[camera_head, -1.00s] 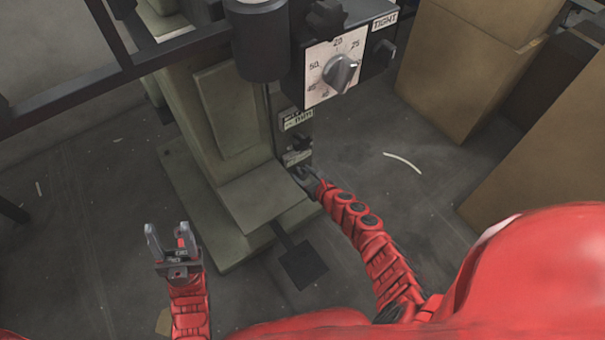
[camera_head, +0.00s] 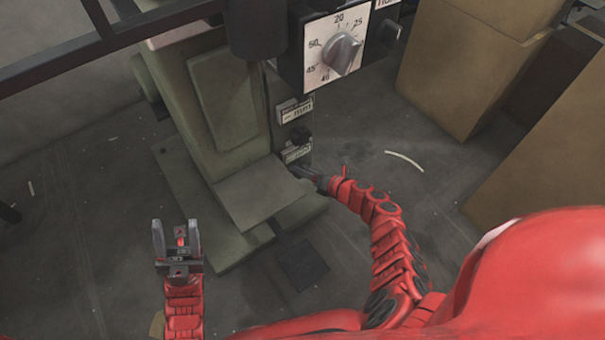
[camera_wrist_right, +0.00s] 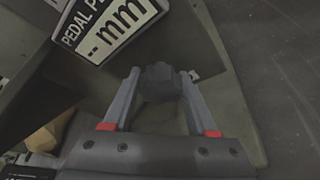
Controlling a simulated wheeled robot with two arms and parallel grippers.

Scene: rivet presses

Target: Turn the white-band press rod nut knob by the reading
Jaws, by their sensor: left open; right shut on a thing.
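The green press (camera_head: 228,110) stands in the middle of the head view, with small label plates on its side. My right gripper (camera_head: 298,169) reaches to the side of the press, below the lower label plate. In the right wrist view the right gripper (camera_wrist_right: 158,88) is shut on a dark knob (camera_wrist_right: 159,80), one finger on each side of it. A label plate (camera_wrist_right: 108,28) reading "PEDAL P..." and "-- mm" is just above it, partly cut off. My left gripper (camera_head: 177,242) is open and empty, low at the left. I cannot make out a white band.
Another dark knob (camera_head: 300,134) sits between two label plates. A dark pedal plate (camera_head: 301,262) lies low in front. Cardboard boxes (camera_head: 465,70) stand at the right. Dark floor is free between.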

